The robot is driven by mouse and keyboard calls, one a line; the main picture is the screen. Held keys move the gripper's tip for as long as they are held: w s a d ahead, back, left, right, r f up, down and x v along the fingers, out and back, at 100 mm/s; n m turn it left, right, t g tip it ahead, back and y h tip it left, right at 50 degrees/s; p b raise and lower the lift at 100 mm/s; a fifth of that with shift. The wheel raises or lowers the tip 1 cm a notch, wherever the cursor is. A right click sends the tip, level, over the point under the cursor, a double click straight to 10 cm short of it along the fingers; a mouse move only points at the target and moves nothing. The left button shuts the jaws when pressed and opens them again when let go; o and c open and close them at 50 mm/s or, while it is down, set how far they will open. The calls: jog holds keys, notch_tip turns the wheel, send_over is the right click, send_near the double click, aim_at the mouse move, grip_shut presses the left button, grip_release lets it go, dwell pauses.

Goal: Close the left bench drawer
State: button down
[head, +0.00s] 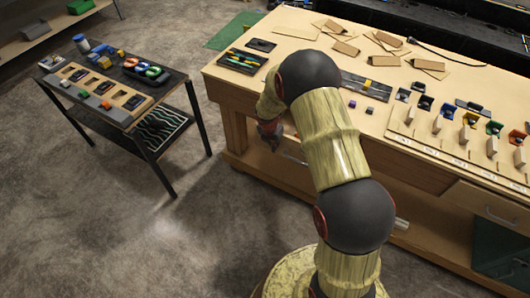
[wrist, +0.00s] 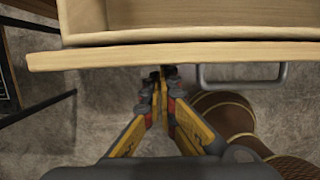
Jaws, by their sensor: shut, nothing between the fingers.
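The left bench drawer (wrist: 190,54) is pulled out. In the wrist view its pale wooden front runs across the top, with part of its inside showing behind. Its grey bar handle (wrist: 242,84) is right of my fingers. In the head view my arm hides most of the drawer. My gripper (wrist: 164,73) is shut and empty, its tips close to the outer face of the drawer front, left of the handle. I cannot tell whether they touch it. The gripper also shows in the head view (head: 270,132), partly hidden, by the front of the bench (head: 225,82).
A right drawer (head: 490,205) with a bar handle sits in the bench front. A dark side table (head: 180,78) with parts and trays stands at the left. The concrete floor (head: 120,230) between and in front is clear. Small parts and boards lie on the bench.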

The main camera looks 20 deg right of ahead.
jog(key=w+d+p, duration=0.1)
jog(key=w+d, duration=0.1)
jog(key=d, duration=0.1)
jog(key=w+d+p, duration=0.1)
jog(key=w+d, duration=0.2)
jog(key=d, duration=0.1)
jog(key=w+d+p, duration=0.1)
jog(key=w+d, duration=0.2)
jog(key=shift+w+d, duration=0.1)
jog(key=shift+d, duration=0.15)
jog(key=shift+w+d, duration=0.25)
jog(key=shift+d, duration=0.05)
jog(key=shift+r, duration=0.1)
